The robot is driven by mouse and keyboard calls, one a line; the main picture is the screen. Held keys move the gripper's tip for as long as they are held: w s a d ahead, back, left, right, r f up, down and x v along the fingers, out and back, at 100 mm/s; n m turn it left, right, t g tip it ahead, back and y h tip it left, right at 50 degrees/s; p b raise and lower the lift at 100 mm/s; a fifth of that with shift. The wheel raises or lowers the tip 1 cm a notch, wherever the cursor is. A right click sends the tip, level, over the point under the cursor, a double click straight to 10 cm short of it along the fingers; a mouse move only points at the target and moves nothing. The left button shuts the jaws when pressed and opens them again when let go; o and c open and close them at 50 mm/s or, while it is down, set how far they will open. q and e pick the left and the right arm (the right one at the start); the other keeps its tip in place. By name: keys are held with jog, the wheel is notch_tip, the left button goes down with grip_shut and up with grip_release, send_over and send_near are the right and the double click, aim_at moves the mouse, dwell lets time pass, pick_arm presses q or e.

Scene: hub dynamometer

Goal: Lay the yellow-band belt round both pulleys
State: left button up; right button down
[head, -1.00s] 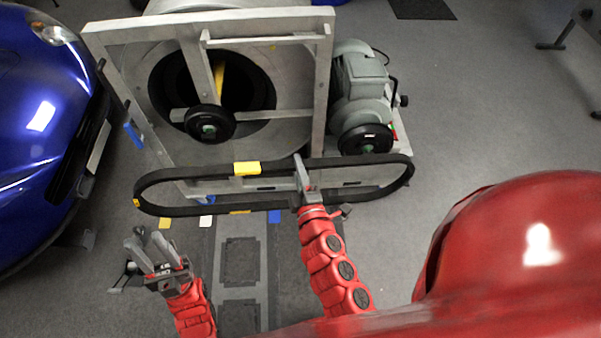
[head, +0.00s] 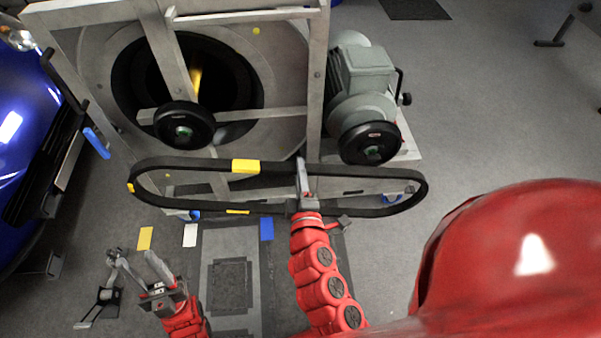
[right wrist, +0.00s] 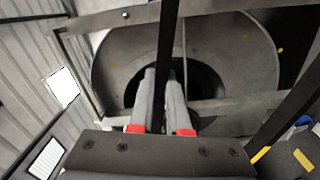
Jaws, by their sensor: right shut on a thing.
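The black belt with yellow bands (head: 400,209) hangs as a long flat loop in front of the machine in the head view. My right gripper (head: 302,181) is shut on the belt near the middle of its upper run. In the right wrist view, the belt (right wrist: 168,45) runs between the fingers (right wrist: 163,95). The left pulley (head: 183,128) sits on the frame and the right pulley (head: 370,143) on the grey motor. Both are beyond and above the belt, which is around neither. My left gripper (head: 152,272) is open and empty, below the belt's left part.
A grey metal frame (head: 316,80) with a large round opening stands behind the belt. The grey motor (head: 362,75) is to its right. A blue car (head: 18,130) is at the left edge. Yellow, white and blue floor marks (head: 190,235) lie below the belt.

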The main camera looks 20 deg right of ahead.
jog(key=shift+w+d+r, duration=0.1)
jog(key=shift+w+d, duration=0.15)
jog(key=shift+w, duration=0.35)
jog(key=p+x, duration=0.4)
jog(key=x, duration=1.3)
jog(key=shift+w+p, duration=0.2)
jog(key=shift+p, duration=0.15)
dwell(0.4)
jog(key=shift+f+b, duration=0.35)
jog(key=shift+f, duration=0.05)
dwell(0.3)
jog(key=shift+c, duration=2)
grip_release()
